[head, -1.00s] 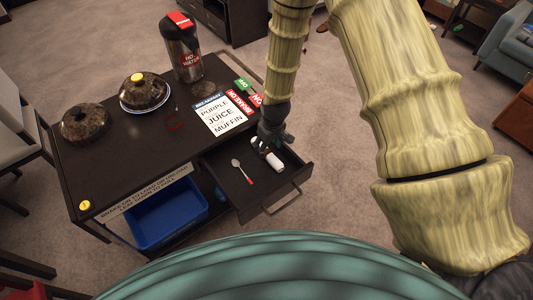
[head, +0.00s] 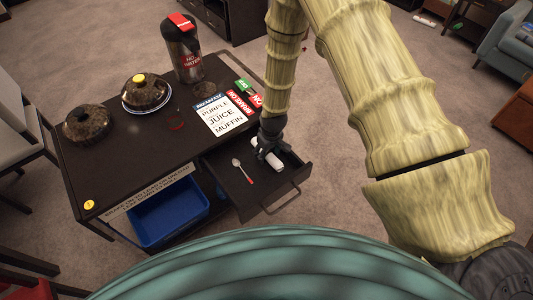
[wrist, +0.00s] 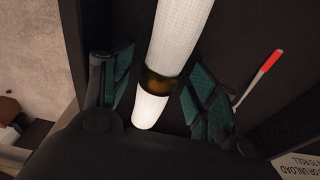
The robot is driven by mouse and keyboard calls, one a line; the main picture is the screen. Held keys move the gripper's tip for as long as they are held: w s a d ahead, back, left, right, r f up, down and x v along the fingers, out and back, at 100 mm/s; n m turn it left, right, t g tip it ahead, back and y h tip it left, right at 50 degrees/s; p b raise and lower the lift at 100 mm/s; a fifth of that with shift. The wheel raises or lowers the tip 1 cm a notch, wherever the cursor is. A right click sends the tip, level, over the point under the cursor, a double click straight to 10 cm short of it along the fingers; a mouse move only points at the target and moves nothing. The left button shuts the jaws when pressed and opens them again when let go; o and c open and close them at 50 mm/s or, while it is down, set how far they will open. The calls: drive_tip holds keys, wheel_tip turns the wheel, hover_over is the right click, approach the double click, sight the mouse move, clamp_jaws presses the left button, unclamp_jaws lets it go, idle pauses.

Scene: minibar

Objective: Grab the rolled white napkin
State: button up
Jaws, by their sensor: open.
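The rolled white napkin (head: 274,161) lies in the open drawer (head: 236,189) of the dark cart. In the wrist view the napkin (wrist: 180,40) has a dark gold band around it and lies between my two open fingers. My gripper (head: 268,153) reaches down into the drawer over the napkin and hides part of it in the head view. My gripper (wrist: 155,92) is open, with a green-padded finger on each side of the napkin. I cannot tell whether either finger touches it.
A spoon with a red handle (head: 243,171) lies in the drawer, left of the napkin. The drawer's walls and its front handle (head: 281,199) are close by. The cart top (head: 150,155) holds two domed lids, a flask (head: 183,50) and a menu card (head: 219,114). A blue bin (head: 168,209) sits below.

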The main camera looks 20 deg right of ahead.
drive_tip(key=c, duration=1.1)
drive_tip(key=shift+r, duration=0.15)
